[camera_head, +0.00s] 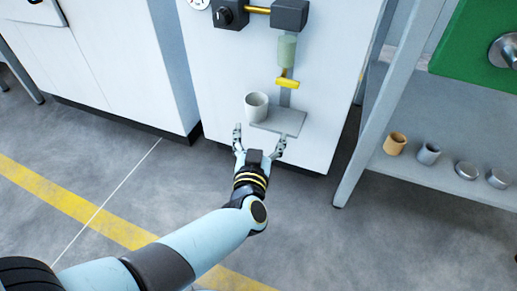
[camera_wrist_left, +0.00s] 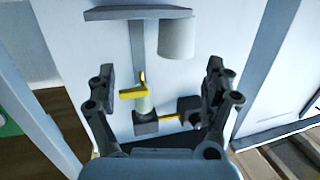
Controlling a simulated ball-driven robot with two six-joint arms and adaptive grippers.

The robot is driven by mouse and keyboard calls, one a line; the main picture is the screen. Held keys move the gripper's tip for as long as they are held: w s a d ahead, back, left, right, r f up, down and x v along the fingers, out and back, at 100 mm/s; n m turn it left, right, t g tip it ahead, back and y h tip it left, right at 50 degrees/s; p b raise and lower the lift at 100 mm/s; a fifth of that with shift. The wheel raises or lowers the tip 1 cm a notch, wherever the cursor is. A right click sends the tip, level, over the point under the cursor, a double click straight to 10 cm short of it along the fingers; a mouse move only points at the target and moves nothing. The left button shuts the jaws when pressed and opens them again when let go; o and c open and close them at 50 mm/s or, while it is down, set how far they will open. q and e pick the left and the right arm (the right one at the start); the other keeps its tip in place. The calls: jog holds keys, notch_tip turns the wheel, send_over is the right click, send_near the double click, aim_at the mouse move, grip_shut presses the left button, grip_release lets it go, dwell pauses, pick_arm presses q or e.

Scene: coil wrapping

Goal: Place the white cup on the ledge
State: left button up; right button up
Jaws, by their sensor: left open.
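The white cup (camera_head: 256,106) stands upright at the left end of the grey ledge (camera_head: 288,122) on the white wall panel. In the left wrist view, which is upside down, the cup (camera_wrist_left: 177,40) touches the ledge (camera_wrist_left: 115,14) near its right end. My left gripper (camera_head: 260,138) is open and empty, in front of the ledge and apart from the cup. Its two fingers (camera_wrist_left: 160,70) are spread wide in the left wrist view, with nothing between the tips. My right gripper is out of view.
Above the ledge are a yellow lever (camera_head: 287,82), a pale green cylinder (camera_head: 287,48) and a brass bar between dark blocks. At right, a grey shelf (camera_head: 440,172) holds an orange cup (camera_head: 395,143), a grey cup (camera_head: 428,153) and two round metal items. Open floor lies at left.

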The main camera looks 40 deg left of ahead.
aim_at(256, 108)
pick_arm(q)
jog(key=a+n+y, duration=0.1)
jog(key=w+a+r+n+y+b, duration=0.1)
jog(key=shift+w+r+g+y, duration=0.15)
jog(key=shift+r+g+y, duration=0.15)
jog(key=shift+y, duration=0.1)
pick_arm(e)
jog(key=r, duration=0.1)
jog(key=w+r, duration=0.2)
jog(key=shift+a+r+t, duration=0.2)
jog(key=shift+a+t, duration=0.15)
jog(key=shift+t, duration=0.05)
